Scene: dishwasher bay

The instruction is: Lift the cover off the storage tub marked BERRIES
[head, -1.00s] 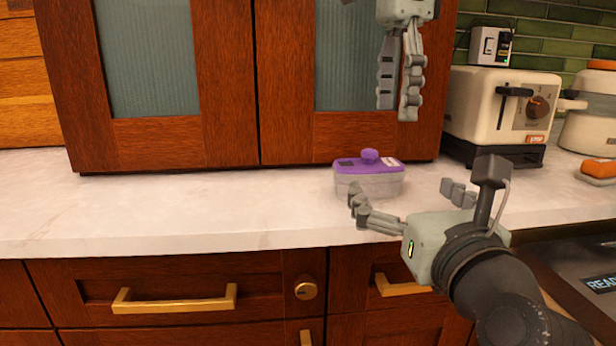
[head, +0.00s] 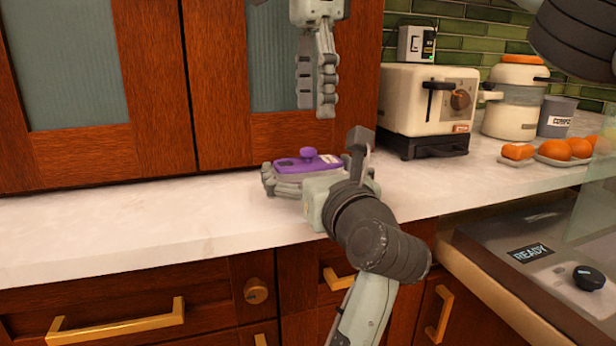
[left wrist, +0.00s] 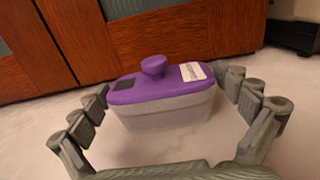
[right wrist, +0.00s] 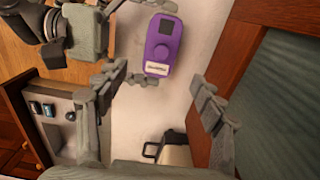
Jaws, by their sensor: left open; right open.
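A pale grey tub (left wrist: 165,112) with a purple cover (left wrist: 130,90) stands on the counter near the cabinet. The cover has a round purple knob (left wrist: 154,66) and a white label, too small to read. It also shows in the head view (head: 292,165) and the right wrist view (right wrist: 160,52). My left gripper (left wrist: 168,92) is open, its fingers on either side of the tub; whether they touch it I cannot tell. My right gripper (head: 316,108) is open and empty, pointing down above the cover. The tub's front is mostly hidden by my left gripper in the head view.
Wooden cabinet doors (head: 150,110) rise close behind the tub. A cream toaster (head: 420,110) stands to its right, with a lidded pot (head: 512,105), a grey cup (head: 556,118) and oranges (head: 568,148) beyond. The white counter (head: 120,225) is clear on the left.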

